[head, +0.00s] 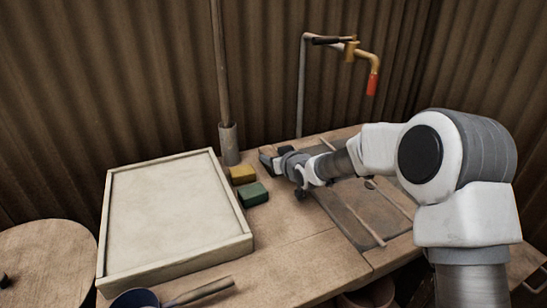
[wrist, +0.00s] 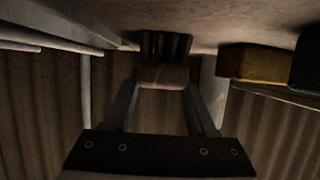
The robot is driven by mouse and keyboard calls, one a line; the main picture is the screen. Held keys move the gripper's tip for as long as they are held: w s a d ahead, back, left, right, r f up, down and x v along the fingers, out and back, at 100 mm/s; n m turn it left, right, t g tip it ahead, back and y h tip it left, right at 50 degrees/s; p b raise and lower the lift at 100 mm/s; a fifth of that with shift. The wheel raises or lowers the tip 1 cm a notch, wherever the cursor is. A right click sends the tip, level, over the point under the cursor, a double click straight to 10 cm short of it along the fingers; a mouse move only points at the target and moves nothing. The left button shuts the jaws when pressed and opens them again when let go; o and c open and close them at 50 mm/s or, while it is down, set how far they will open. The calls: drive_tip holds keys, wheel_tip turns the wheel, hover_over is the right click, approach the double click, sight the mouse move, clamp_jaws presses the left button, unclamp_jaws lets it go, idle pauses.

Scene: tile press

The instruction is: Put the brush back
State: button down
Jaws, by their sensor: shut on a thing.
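The brush (wrist: 162,76) shows in the wrist view, with a pale block body and dark bristles. My gripper (wrist: 162,84) is shut on its body, one finger on each side. The bristles point toward the table top; I cannot tell whether they touch it. In the head view my gripper (head: 269,160) is low over the back of the table, just right of the yellow block. The brush is too small and dark to make out clearly there.
A yellow block (head: 242,174) and green block (head: 254,194) lie beside the large framed tray (head: 247,246). A pole (head: 222,90) stands behind them. A pipe with a red-tipped tap (head: 372,84) rises at the back. A board (head: 352,200) with rails lies under my arm.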

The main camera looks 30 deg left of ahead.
drive_tip(key=shift+c, duration=1)
unclamp_jaws()
drive_tip(key=shift+r+p, duration=0.2)
drive_tip(key=shift+p, duration=0.15)
drive_tip(key=p+v, duration=0.2)
drive_tip(key=v, duration=0.9)
drive_tip(key=shift+s+d+r+p, duration=0.15)
drive_tip(key=shift+s+d+p, duration=0.05)
drive_tip(key=shift+d+p, duration=0.15)
drive_tip(key=shift+d, duration=0.1)
